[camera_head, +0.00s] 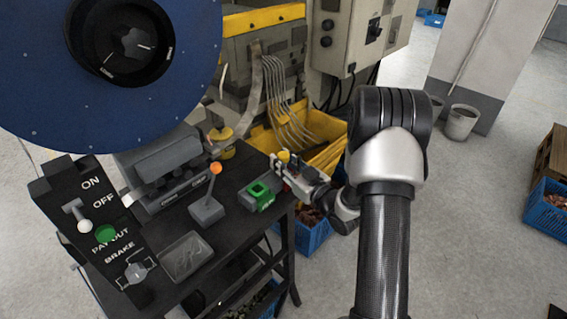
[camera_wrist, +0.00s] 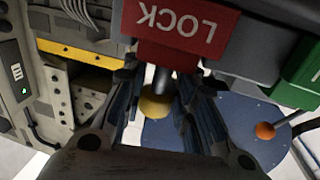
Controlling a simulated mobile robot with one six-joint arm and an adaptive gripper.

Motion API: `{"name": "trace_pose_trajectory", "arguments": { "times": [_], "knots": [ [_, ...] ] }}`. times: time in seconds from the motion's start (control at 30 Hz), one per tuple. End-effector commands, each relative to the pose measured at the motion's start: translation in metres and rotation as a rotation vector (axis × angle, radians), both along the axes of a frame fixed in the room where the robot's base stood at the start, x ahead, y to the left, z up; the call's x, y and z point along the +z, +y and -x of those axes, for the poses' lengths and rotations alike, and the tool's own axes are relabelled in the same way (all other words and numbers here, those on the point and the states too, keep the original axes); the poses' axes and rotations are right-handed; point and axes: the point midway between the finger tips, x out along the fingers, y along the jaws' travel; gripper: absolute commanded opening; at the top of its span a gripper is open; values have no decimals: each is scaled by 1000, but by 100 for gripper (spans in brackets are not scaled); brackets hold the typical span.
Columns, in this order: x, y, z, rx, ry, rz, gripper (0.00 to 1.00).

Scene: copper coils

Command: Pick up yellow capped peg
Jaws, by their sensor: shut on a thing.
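The yellow capped peg has a dark shaft (camera_wrist: 161,82) and a round yellow cap (camera_wrist: 156,105) in the wrist view. The cap also shows as a small yellow spot in the head view (camera_head: 284,156). My gripper (camera_wrist: 162,76) is shut on the peg, with a finger on each side of the shaft; in the head view it is at the table's right corner (camera_head: 282,166). A red block marked LOCK (camera_wrist: 180,25) is right by the shaft's far end. I cannot tell whether the shaft is still seated in it.
A green block (camera_head: 260,195) sits on the black table (camera_head: 232,180) beside my gripper. A yellow bin (camera_head: 325,157) stands behind.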

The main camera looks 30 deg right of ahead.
Motion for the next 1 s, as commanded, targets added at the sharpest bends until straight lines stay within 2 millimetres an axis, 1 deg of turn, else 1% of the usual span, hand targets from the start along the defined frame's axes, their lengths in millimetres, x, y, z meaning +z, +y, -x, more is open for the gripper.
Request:
{"name": "trace_pose_trajectory", "arguments": {
  "times": [0.17, 0.27, 0.37, 0.47, 0.7, 0.8, 0.9, 1.0],
  "knots": [
    [12, 0, 0, 0, -2, 1, 2],
    [25, 0, 0, 0, -3, 1, 2],
    [44, 0, 0, 1, -5, 3, 1],
    [66, 0, 0, 1, -4, 3, 1],
    [130, 0, 0, 0, -7, 4, 1],
    [155, 0, 0, 0, -6, 3, 1],
    [174, 0, 0, 1, -4, 3, 1],
    [188, 0, 0, 0, -2, 2, 1]
  ]
}}
